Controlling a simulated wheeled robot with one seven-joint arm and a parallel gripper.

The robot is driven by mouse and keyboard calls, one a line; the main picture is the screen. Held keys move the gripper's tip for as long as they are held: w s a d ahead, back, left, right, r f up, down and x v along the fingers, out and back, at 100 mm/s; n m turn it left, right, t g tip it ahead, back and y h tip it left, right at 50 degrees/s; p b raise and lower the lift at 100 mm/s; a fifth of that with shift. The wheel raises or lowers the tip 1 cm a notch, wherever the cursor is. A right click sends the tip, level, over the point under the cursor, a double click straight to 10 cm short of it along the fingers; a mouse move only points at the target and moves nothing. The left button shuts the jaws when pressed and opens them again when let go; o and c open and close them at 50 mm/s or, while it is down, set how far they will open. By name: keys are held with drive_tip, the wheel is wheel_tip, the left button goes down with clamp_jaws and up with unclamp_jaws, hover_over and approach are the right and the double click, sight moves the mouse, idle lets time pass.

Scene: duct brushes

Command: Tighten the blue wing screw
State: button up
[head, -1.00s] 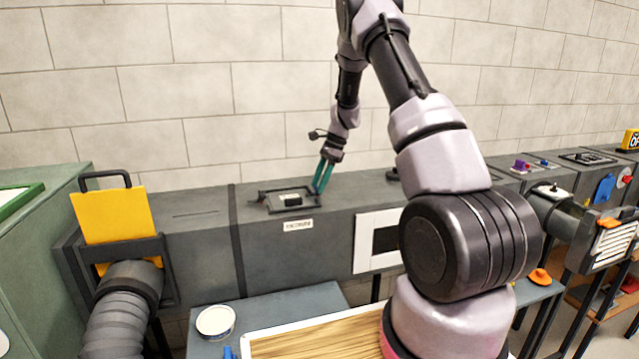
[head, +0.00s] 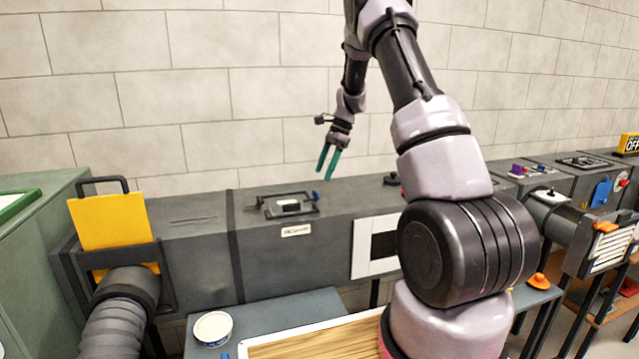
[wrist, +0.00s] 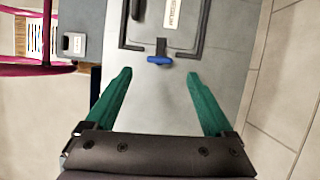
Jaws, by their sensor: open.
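The blue wing screw (wrist: 160,60) sits at the edge of a dark rectangular frame (wrist: 205,40) in the wrist view. In the head view the screw is a small blue spot (head: 316,195) at the right end of that frame (head: 270,213), on top of the grey duct. My gripper (head: 326,178) has green fingers and is above the screw, apart from it. In the wrist view my gripper (wrist: 160,74) is open and empty, with the screw between and just beyond the fingertips.
The grey duct (head: 200,237) runs along the wall. A yellow plate with a handle (head: 110,230) stands at its left end. A table with a white bowl (head: 213,328) and a wooden board (head: 290,348) is in front. The space around my gripper is clear.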

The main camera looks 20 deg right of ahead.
drive_tip(key=shift+v, duration=2.1)
drive_tip(key=s+a+r+n+t+h, duration=0.1)
drive_tip(key=s+a+r+n+t, duration=0.15)
drive_tip(key=s+r, duration=0.6)
drive_tip(key=s+a+r+n+t, duration=0.15)
drive_tip(key=s+r+n, duration=0.25)
drive_tip(key=s+r, duration=0.45)
drive_tip(key=s+a+r+n+t, duration=0.1)
drive_tip(key=s+n, duration=0.2)
drive_tip(key=s, duration=0.6)
drive_tip(key=s+a+r+n+t+h, duration=0.1)
drive_tip(key=s+n, duration=0.3)
drive_tip(key=s, duration=0.5)
drive_tip(key=shift+s+a+r+t+h, duration=0.25)
drive_tip(key=shift+s+a+t+h, duration=0.1)
drive_tip(key=shift+a+t, duration=0.4)
